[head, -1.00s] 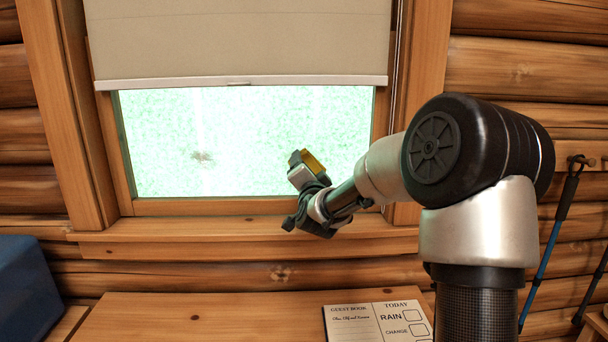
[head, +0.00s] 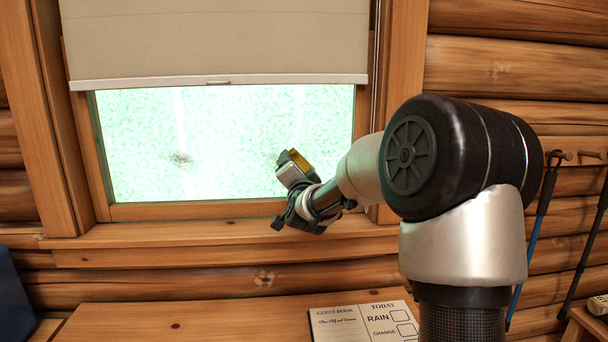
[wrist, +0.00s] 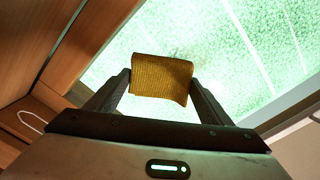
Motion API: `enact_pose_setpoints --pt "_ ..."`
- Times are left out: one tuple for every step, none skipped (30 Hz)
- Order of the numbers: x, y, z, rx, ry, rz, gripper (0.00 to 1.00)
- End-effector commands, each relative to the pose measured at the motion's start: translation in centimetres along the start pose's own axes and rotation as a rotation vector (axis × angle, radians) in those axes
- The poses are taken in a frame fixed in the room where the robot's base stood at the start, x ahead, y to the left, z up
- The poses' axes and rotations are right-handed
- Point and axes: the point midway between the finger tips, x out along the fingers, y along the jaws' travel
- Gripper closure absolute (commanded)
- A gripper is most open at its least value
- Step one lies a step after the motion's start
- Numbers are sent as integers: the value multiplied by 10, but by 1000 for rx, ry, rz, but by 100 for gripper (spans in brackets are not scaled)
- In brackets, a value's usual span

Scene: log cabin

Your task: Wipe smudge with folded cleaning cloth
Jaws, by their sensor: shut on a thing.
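My gripper (wrist: 160,82) is shut on the folded cleaning cloth (wrist: 162,75), a mustard-yellow ribbed piece held between both fingertips in the wrist view. In the head view a small yellow part of the cloth (head: 301,161) shows past the gripper, in front of the lower right of the pane. Whether the cloth touches the glass I cannot tell.
A beige roller blind (head: 215,40) covers the upper window. The wooden sill (head: 200,232) runs below the pane. A table (head: 180,320) with a guest book (head: 362,321) stands in front. Walking poles (head: 535,240) hang on the right wall. A blue object (head: 14,300) is at far left.

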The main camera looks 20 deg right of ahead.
Motion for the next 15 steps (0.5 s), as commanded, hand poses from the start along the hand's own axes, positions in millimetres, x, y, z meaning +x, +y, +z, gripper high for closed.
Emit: enact_pose_setpoints --pt "0 -6 8 -1 -8 -7 44" --pt "0 -8 10 0 -8 -8 44" --pt "0 -10 12 0 -10 -9 44" --pt "0 -12 13 0 -10 -9 44" --pt "1 -12 14 0 -10 -9 44" --pt "1 -13 15 0 -10 -9 44" --pt "1 -14 15 0 -10 -9 44" --pt "1 -14 16 0 -11 -9 44" --pt "0 -16 18 -1 -12 -10 44" --pt "0 -17 20 -1 -13 -11 44" --pt "0 -19 22 -1 -14 -12 44" --pt "0 -21 25 -1 -14 -13 44" --pt "0 -23 27 0 -14 -12 44" --pt "-1 -24 30 0 -14 -12 44" --pt "-1 -27 32 -1 -15 -12 44"
